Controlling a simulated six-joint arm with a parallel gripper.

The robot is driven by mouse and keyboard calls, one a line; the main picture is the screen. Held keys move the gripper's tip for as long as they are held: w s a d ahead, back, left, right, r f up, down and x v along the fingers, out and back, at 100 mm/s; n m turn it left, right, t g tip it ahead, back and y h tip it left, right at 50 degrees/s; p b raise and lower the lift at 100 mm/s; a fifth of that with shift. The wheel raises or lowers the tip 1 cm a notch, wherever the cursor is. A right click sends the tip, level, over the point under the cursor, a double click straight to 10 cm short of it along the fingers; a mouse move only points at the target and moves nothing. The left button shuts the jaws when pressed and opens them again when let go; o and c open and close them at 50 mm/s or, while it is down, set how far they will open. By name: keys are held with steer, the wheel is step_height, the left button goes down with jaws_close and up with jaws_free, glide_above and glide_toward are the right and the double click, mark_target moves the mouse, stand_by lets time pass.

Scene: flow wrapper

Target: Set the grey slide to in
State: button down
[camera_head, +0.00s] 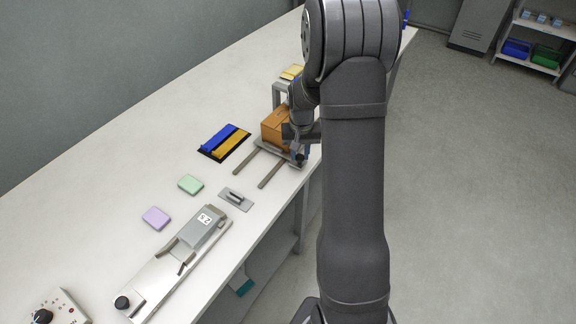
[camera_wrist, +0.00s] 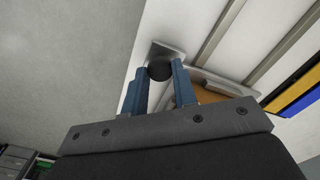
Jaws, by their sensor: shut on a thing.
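A grey slide plate (camera_head: 282,152) sits at the upper right end of two parallel grey rails (camera_head: 269,171) on the white bench. The plate also shows in the wrist view (camera_wrist: 164,47), with a dark round knob (camera_wrist: 160,70) on it. My gripper (camera_wrist: 157,78) is shut on this knob, with one blue finger on each side. In the head view, my gripper (camera_head: 301,151) is at the bench's front edge, beside a brown box (camera_head: 273,127). My arm and wrist hide part of the plate and box.
Left of the rails lie blue (camera_head: 217,136) and yellow (camera_head: 232,143) bars on a black base. A grey plate with a handle (camera_head: 236,198), green block (camera_head: 190,184), purple block (camera_head: 156,217) and a long device (camera_head: 172,268) with a black knob stand nearer. Bare bench lies at the left.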

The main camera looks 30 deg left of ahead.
steer(key=w, duration=0.8)
steer(key=shift+r, duration=0.1)
steer(key=c, duration=1.1)
jaws_free()
steer(key=shift+w, duration=0.1)
steer(key=shift+c, duration=0.2)
step_height(320, 180, up, 17)
steer(key=shift+r, duration=0.15)
